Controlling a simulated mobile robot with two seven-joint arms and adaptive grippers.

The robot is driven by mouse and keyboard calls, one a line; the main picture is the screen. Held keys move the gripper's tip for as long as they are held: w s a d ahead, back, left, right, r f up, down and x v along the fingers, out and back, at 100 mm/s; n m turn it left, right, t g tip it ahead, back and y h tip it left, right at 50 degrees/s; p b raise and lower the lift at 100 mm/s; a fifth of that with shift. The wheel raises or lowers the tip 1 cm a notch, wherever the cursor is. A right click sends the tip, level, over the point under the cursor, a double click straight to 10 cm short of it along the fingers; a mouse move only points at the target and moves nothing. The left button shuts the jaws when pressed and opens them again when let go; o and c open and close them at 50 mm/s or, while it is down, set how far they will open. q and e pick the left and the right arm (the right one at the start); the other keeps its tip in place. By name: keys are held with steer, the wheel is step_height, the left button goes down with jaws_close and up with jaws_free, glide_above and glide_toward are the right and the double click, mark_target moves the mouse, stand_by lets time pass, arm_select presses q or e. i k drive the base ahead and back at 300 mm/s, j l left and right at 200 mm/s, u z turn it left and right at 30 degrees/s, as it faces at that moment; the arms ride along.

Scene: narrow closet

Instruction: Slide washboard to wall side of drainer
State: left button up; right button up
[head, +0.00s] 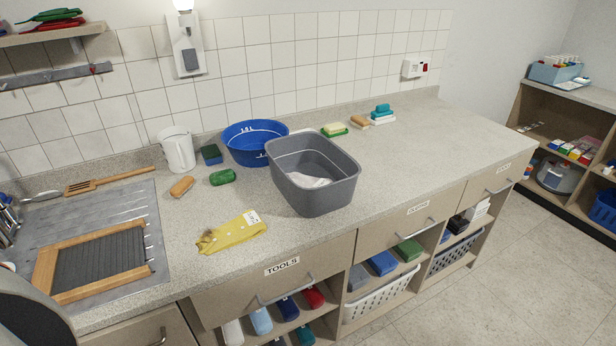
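The washboard (101,258), a wooden frame around a dark ribbed panel, lies flat on the front part of the grey metal drainer (75,213) at the left of the counter. The drainer's wall-side strip behind the washboard is bare, with its ridges showing. A wooden slotted turner (108,181) lies along the drainer's back edge, near the wall. Neither of my grippers is in view. A dark rounded shape, which I take to be part of my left arm, fills the bottom left corner, close to the washboard's near left side.
Cutlery (8,222) stands at the far left. A white jug (177,150), brushes, a blue basin (252,143) and a grey tub (313,178) stand further right. The counter's right end is mostly clear.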

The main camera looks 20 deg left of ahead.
mark_target(71, 271)
steer(key=u, duration=2.1)
